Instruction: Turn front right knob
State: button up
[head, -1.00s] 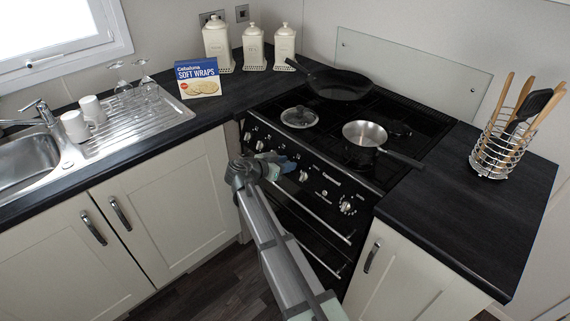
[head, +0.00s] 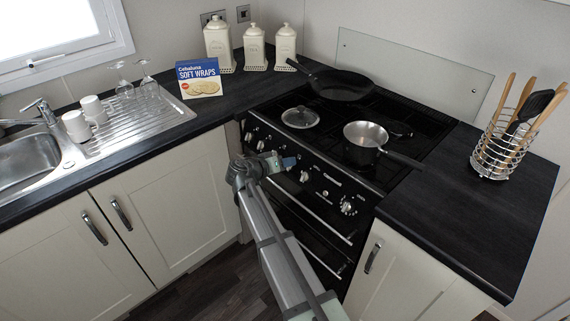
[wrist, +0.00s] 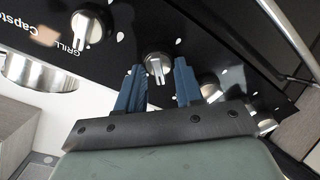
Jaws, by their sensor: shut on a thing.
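The control knobs are on the black sloping front panel of the cooker (head: 313,186). In the wrist view a silver round knob (wrist: 158,68) sits between the two blue fingers of my gripper (wrist: 160,84), which is shut on it. The ridge of this knob points down the picture. Another knob (wrist: 88,28) lies to its upper left, by the word "GRILL". In the head view my gripper (head: 288,162) is at the left-middle of the knob row and hides the knob it holds. I cannot read which burner that knob is for.
A saucepan (head: 365,137), a frying pan (head: 340,85) and a lid (head: 300,117) are on the hob. An oven handle (head: 318,225) runs below the knobs. A utensil holder (head: 494,152) stands on the right worktop (head: 455,215). A kitchen cupboard (head: 165,205) is left of my arm.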

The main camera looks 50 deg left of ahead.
jog(key=n, duration=0.9)
jog(key=shift+s+a+f, duration=0.15)
jog(key=shift+f, duration=0.1)
jog(key=shift+n, duration=0.4)
jog(key=o, duration=1)
jog(key=v, duration=1.3)
jog(key=shift+s+r, duration=0.25)
jog(key=shift+r, duration=0.1)
